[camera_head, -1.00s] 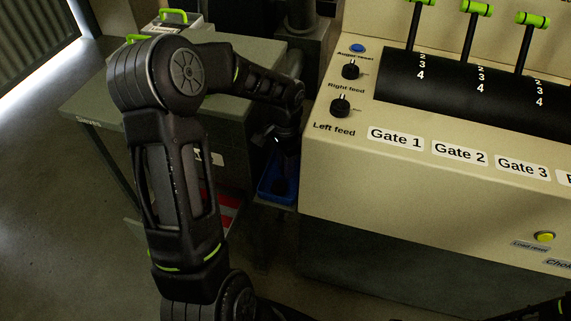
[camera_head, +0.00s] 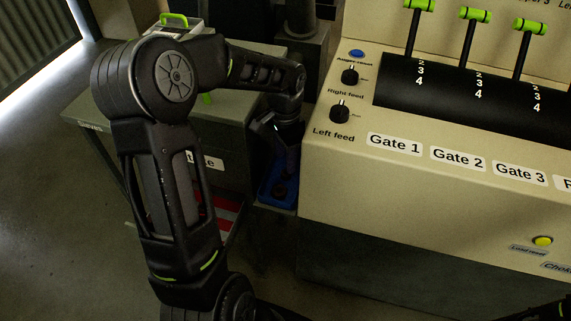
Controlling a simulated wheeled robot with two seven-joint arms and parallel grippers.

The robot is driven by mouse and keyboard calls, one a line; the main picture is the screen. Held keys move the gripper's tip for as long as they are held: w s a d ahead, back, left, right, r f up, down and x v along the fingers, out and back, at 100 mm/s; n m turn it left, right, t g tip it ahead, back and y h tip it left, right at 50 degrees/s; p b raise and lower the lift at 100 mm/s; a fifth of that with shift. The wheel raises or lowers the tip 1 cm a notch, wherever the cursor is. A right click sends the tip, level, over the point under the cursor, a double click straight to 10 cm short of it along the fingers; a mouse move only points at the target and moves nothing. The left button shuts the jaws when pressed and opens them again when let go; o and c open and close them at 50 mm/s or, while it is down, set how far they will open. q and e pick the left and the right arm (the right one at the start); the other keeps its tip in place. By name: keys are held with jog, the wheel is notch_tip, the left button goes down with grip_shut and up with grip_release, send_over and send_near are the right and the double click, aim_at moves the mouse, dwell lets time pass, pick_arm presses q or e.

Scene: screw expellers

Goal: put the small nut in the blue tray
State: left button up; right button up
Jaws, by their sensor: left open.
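The blue tray (camera_head: 266,192) sits low in the gap between the grey-green cabinet and the cream machine. My left arm reaches over from the left and bends down. My left gripper (camera_head: 285,168) points down over the blue tray, with its jaws open. A dark shape (camera_head: 281,191) shows inside the tray below the gripper, too small and dim to identify. I cannot make out the small nut.
The cream machine (camera_head: 400,185) with knobs, gate labels and green-tipped levers (camera_head: 474,13) stands close on the right. The grey-green cabinet (camera_head: 235,130) is behind my left arm. Open floor is at left.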

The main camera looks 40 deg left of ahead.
aim_at(285, 173)
pick_arm(q)
notch_tip(285, 173, up, 7)
jog(key=shift+p, duration=0.35)
jog(key=shift+f, duration=0.1)
dwell(0.4)
